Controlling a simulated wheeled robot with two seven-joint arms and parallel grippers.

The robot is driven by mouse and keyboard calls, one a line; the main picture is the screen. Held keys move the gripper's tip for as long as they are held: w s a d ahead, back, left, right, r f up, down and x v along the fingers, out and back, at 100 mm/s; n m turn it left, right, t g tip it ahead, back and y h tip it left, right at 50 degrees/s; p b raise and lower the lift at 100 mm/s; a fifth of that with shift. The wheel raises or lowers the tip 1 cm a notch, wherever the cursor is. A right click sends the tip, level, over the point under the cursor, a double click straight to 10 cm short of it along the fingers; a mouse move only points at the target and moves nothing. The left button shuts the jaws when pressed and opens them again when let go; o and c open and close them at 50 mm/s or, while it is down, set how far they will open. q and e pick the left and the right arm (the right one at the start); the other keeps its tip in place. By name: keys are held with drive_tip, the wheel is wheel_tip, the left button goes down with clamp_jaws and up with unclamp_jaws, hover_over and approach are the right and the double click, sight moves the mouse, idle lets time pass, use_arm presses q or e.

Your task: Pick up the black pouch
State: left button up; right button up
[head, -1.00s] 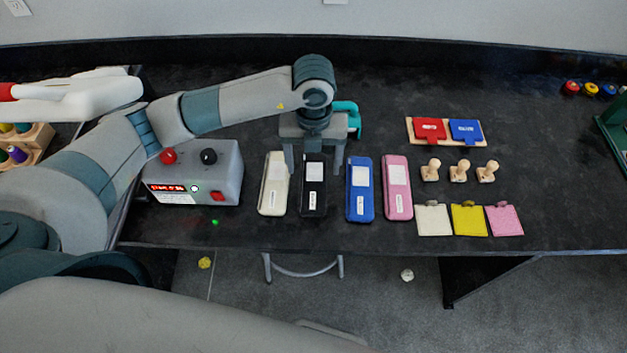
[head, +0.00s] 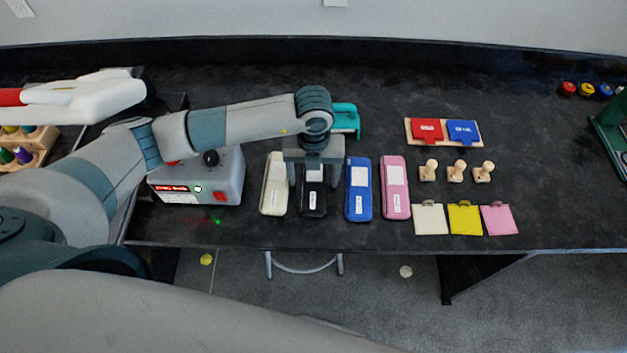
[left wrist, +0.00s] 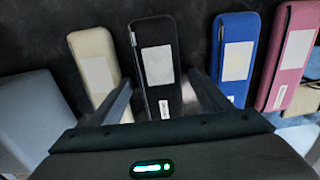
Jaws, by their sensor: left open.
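The black pouch (head: 313,204) lies on the dark table in a row of pouches, between the cream pouch (head: 273,187) and the blue pouch (head: 358,190). It has a white label and also shows in the left wrist view (left wrist: 152,38). My left gripper (head: 314,184) is open above the black pouch, with one finger on each side of it in the picture. In the left wrist view the fingers (left wrist: 160,100) flank its near part. I cannot tell how far above the table the fingertips are. The gripper hides the pouch's far end in the head view.
A pink pouch (head: 395,188) lies right of the blue one. A grey box with knobs (head: 200,180) stands left of the row. A teal object (head: 346,119) is behind the gripper. Wooden stamps (head: 456,172) and coloured pads (head: 464,219) are to the right. The far right table is mostly clear.

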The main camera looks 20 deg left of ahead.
sight(319, 185)
drive_tip(key=shift+d, duration=0.1)
use_arm(q)
drive_tip(key=c, duration=1.1)
use_arm(e)
drive_tip(key=shift+s, duration=0.1)
use_arm(q)
drive_tip(key=shift+r, duration=0.2)
use_arm(e)
drive_tip(key=shift+f, duration=0.1)
